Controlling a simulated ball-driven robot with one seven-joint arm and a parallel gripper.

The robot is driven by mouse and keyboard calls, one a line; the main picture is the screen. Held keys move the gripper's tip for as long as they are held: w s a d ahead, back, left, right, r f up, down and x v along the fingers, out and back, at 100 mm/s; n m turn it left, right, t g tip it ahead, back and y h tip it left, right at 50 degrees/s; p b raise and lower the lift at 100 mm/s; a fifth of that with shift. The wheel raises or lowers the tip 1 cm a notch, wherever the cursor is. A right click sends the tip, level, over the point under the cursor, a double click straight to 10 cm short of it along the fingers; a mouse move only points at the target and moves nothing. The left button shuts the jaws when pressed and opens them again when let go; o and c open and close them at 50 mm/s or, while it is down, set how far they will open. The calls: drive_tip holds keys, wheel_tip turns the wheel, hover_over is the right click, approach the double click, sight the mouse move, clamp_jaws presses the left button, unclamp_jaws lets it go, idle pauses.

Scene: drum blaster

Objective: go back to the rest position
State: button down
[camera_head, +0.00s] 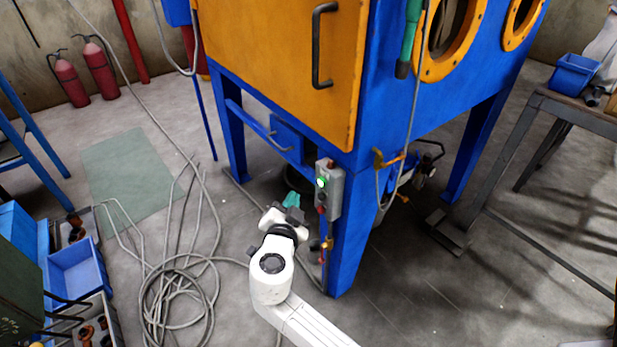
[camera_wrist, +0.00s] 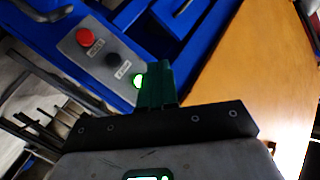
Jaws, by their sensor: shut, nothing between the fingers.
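My white arm reaches up from the bottom of the head view, and my gripper (camera_head: 291,200), with teal fingers, is just left of a grey control box (camera_head: 329,190) on the blue cabinet leg. In the wrist view my gripper (camera_wrist: 157,75) has its green fingers shut together with nothing between them. The box face (camera_wrist: 97,50) shows a red button (camera_wrist: 85,37), a black button (camera_wrist: 115,60) and a lit green light (camera_wrist: 139,80) beside the fingertips. The green light also shows in the head view (camera_head: 321,183). I cannot tell whether the fingers touch the box.
The blaster cabinet has a closed orange door (camera_head: 290,60) and blue legs (camera_head: 350,240). A coiled grey hose (camera_head: 180,300) lies on the floor left of my arm. Blue bins (camera_head: 78,275) stand at the left, and a metal table (camera_head: 560,105) at the right.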

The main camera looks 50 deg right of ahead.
drive_tip(key=s+f+n+g+y, duration=0.55)
drive_tip(key=s+f, duration=0.35)
drive_tip(key=s, duration=0.4)
drive_tip(key=s+a+f+n+g+y, duration=0.2)
drive_tip(key=s+a+f+n+y, duration=0.2)
drive_tip(key=s+a+n+y, duration=0.65)
wheel_tip(320, 180, up, 23)
drive_tip(key=s+a+n+h+p, duration=0.1)
drive_tip(key=s+a+n+p, duration=0.1)
drive_tip(key=p, duration=2.1)
drive_tip(key=shift+s+r+n+h, duration=0.25)
drive_tip(key=shift+n+h, duration=0.15)
drive_tip(key=shift+n, duration=0.2)
